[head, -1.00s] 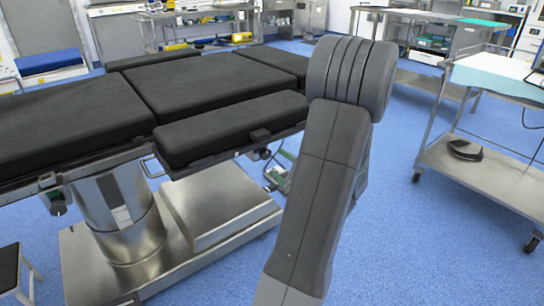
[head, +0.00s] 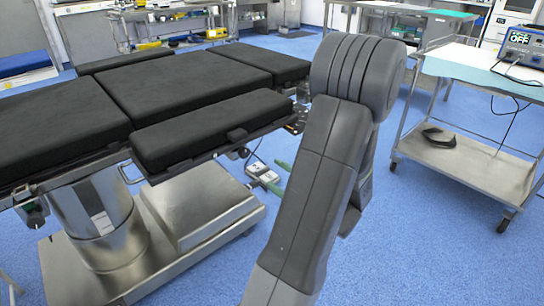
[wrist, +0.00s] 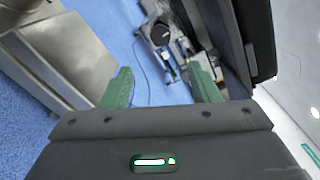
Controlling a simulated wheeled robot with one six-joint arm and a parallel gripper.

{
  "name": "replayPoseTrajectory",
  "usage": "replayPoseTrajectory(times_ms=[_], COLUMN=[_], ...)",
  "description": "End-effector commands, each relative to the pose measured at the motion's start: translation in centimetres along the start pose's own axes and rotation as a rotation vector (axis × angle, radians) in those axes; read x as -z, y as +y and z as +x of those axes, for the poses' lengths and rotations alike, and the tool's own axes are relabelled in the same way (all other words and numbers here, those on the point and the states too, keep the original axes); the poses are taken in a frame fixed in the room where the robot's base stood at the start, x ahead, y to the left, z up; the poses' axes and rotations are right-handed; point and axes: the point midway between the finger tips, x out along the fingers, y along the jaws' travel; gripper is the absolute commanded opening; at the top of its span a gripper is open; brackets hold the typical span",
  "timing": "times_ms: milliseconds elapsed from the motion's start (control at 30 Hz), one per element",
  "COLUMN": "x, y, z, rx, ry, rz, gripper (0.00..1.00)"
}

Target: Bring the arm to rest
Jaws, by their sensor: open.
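My arm (head: 320,190) stands folded in front of the head camera, its rounded joint at the top and its lower part running down out of the picture. My gripper (wrist: 162,88) shows in the wrist view with its two green fingers wide apart and nothing between them. It is open and points at the floor near the operating table's base. In the head view, green finger parts show just left of my arm; the rest of the gripper is hidden behind it.
The operating table (head: 185,83) with black pads and a steel base (head: 200,205) stands close on the left. A steel cart (head: 480,168) with a device (head: 518,45) on top stands at the right. Blue floor (head: 400,240) is free between them.

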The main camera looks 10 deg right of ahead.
Motion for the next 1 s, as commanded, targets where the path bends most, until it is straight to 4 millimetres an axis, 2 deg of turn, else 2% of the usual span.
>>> replayPoseTrajectory(times_ms=[167,800,1000], x=[0.0,0.0,0.0], y=[0.1,0.1,0.0], z=[1.6,12.0,13.6], rx=[-0.001,0.001,0.001], ry=[-0.002,-0.004,-0.002], rz=[-0.003,-0.002,-0.001], gripper=[0.56,0.56,0.56])
